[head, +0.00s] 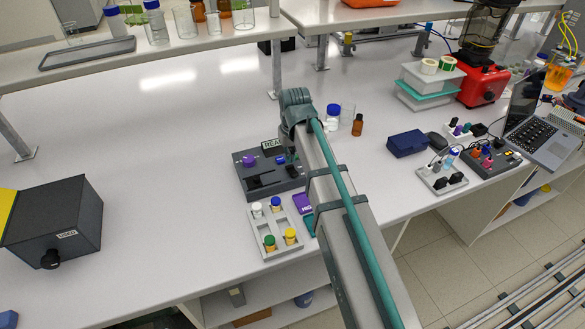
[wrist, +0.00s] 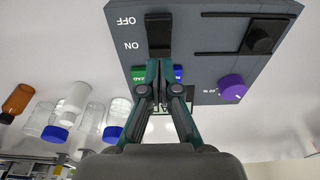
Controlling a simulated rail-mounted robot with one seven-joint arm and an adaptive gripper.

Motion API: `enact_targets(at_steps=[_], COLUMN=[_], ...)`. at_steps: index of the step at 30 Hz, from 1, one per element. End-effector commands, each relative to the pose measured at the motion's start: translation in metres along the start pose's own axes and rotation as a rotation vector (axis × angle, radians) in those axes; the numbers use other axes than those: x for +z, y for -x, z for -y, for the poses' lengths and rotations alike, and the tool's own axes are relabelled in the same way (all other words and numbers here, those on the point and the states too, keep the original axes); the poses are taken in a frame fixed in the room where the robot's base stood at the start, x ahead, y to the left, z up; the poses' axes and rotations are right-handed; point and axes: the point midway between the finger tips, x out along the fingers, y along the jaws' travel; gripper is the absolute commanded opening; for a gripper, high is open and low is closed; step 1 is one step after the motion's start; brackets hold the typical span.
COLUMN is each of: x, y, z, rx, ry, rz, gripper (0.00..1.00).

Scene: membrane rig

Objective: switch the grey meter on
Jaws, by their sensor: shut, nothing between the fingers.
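The grey meter (head: 270,179) is a dark grey box on the bench; it fills the top of the wrist view (wrist: 205,55). Its black switch (wrist: 158,33) has OFF beside its far end and ON beside its nearer end. Which end is pressed is unclear. My gripper (wrist: 158,66) is shut and empty, with its tips at the ON end of the switch; I cannot tell whether they touch. A green button (wrist: 138,73) and a blue button (wrist: 178,72) show on either side of the fingers. In the head view my arm partly hides the meter's right side.
The meter also has a purple knob (wrist: 232,88) and a black slider (wrist: 260,40). A grey tray (head: 259,238) with capped vials stands in front. Bottles and a beaker (head: 348,112) stand behind. A dark box (head: 55,225) is at left; the bench between is clear.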

Motion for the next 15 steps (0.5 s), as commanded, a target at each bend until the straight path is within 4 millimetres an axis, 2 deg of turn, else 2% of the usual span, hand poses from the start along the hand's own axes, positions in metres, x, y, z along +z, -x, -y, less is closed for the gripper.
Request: enact_targets(at_steps=[15], x=[-0.006], y=[0.039], z=[0.000], rx=[0.000], ry=[0.000], rz=[0.000], gripper=[0.00])
